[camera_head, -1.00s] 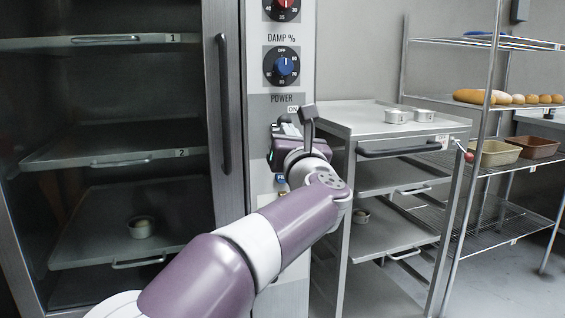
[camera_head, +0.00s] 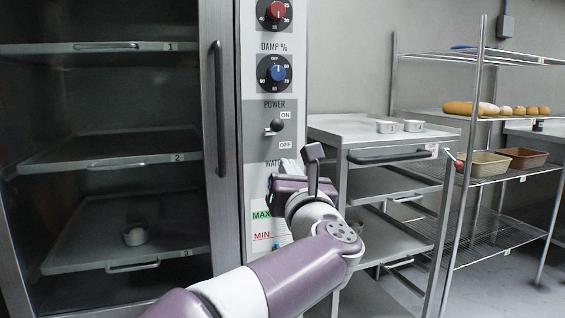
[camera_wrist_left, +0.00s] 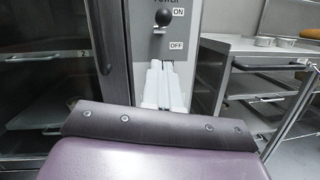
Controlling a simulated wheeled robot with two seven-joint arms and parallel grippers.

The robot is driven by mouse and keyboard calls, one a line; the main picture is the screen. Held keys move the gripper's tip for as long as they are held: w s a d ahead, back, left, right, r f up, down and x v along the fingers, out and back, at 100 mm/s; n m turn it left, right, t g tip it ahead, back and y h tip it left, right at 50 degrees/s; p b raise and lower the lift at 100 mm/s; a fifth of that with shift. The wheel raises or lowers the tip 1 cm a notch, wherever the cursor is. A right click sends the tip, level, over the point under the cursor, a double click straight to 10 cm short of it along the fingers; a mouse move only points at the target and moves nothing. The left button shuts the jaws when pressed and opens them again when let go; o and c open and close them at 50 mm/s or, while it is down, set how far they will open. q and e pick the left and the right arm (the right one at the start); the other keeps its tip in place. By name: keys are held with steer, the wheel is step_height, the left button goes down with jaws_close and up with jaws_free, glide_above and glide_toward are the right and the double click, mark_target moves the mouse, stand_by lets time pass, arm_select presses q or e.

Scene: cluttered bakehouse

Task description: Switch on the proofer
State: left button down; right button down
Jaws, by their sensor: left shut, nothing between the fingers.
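The proofer (camera_head: 222,205) stands at the left with its glass door shut. Its control column carries a POWER lever (camera_head: 276,126) with a round black knob, between an ON label and an OFF label. The knob sits nearer ON and looks tilted up; the lever also shows in the left wrist view (camera_wrist_left: 161,18), level with ON. My left gripper (camera_head: 284,166) is below the lever, apart from it, in front of the water gauge. Its white fingers (camera_wrist_left: 161,86) are shut with nothing between them. My right gripper is out of view.
A red knob (camera_head: 276,11) and a blue DAMP knob (camera_head: 277,73) are above the lever. A steel rack trolley (camera_head: 340,128) with small tins stands close right of my left gripper. A wire shelf (camera_head: 440,115) with bread is farther right.

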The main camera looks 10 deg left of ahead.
arm_select(q)
steer(key=v, duration=0.4)
steer(key=shift+r, duration=0.25)
